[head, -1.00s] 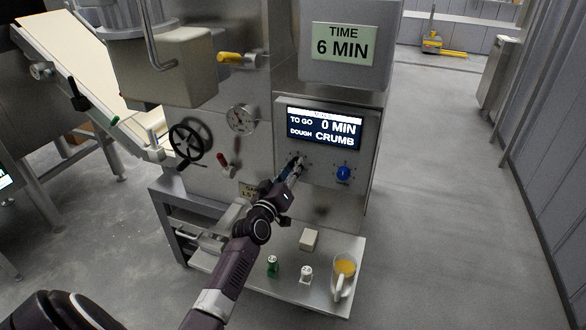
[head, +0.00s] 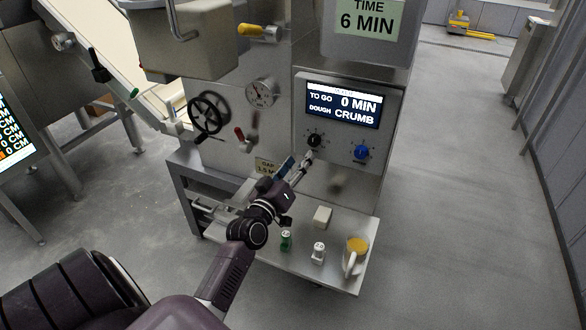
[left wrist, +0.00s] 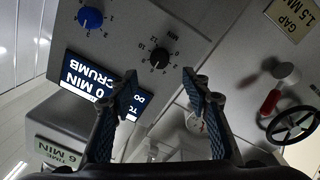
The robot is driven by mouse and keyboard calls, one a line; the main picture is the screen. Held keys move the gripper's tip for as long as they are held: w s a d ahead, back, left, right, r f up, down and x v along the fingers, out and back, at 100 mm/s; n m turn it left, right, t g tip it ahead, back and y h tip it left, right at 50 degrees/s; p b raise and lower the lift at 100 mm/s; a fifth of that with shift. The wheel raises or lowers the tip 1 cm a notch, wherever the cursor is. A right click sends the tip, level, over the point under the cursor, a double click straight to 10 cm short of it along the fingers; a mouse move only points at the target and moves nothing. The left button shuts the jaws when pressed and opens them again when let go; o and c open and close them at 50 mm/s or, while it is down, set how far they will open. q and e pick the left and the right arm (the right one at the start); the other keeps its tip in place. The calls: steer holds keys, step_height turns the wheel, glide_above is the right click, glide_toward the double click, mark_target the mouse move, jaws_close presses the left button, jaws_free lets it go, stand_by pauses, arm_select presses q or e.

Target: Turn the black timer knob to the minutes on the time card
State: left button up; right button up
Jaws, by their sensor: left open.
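The black timer knob (head: 314,140) sits on the panel below the display, with a numbered dial around it. It also shows in the left wrist view (left wrist: 159,57). The time card (head: 369,19) reads "TIME 6 MIN". The display (head: 343,104) reads "TO GO 0 MIN" and "DOUGH CRUMB". My left gripper (head: 304,163) is just below the knob in the head view. In the left wrist view its fingers (left wrist: 163,88) are apart and empty, with the knob ahead of the gap, not between the pads. My right gripper is not in view.
A blue knob (head: 361,153) is right of the black one. A handwheel (head: 208,112), gauge (head: 262,92) and red lever (head: 240,134) are to the left. A shelf (head: 336,281) below carries a beige block (head: 322,217), two small shakers and a jug (head: 355,256).

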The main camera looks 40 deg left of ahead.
arm_select(q)
steer(key=shift+v, duration=1.65)
